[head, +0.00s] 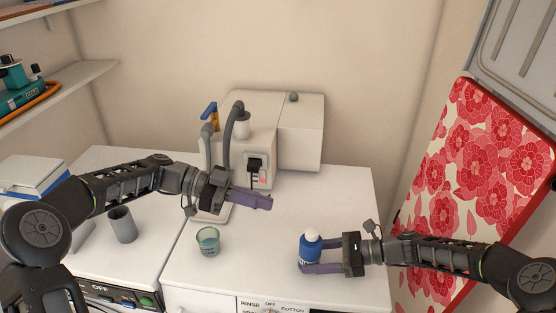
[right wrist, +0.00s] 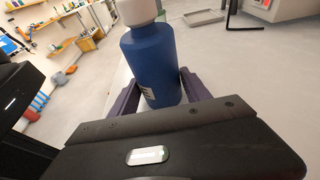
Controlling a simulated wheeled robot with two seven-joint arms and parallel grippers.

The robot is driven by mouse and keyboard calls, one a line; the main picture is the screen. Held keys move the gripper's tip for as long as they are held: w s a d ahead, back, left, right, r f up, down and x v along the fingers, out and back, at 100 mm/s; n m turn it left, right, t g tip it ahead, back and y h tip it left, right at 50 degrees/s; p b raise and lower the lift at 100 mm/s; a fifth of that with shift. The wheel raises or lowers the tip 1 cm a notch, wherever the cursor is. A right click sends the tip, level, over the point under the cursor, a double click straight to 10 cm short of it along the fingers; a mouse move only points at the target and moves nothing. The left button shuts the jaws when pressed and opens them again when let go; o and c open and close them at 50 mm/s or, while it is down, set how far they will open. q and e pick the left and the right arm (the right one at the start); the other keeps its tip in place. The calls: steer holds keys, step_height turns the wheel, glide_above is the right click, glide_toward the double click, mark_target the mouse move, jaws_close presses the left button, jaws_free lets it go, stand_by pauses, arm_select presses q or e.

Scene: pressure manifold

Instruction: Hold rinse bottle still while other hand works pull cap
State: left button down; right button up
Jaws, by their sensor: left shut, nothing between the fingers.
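The rinse bottle (head: 309,246) is blue with a white cap (head: 312,233) and stands upright near the front of the white worktop. My right gripper (head: 312,257) reaches it from the right, low on its body. In the right wrist view the bottle (right wrist: 150,65) sits between the purple fingers (right wrist: 155,97), which appear to press on both sides; the cap (right wrist: 138,10) is cut off by the top edge. My left gripper (head: 270,203) is shut and empty, above the worktop, up and left of the bottle and apart from it.
A glass cup of teal liquid (head: 208,241) stands on the worktop below my left gripper. A white machine with grey hoses (head: 260,130) stands behind. A grey cup (head: 122,224) is at the left. A red floral panel (head: 460,180) leans at the right. The worktop between the grippers is clear.

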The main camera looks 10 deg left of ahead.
steer(key=o, duration=0.4)
steer(key=v, duration=0.7)
steer(key=shift+d+r, duration=0.1)
steer(key=shift+d, duration=0.2)
steer(key=shift+s, duration=0.1)
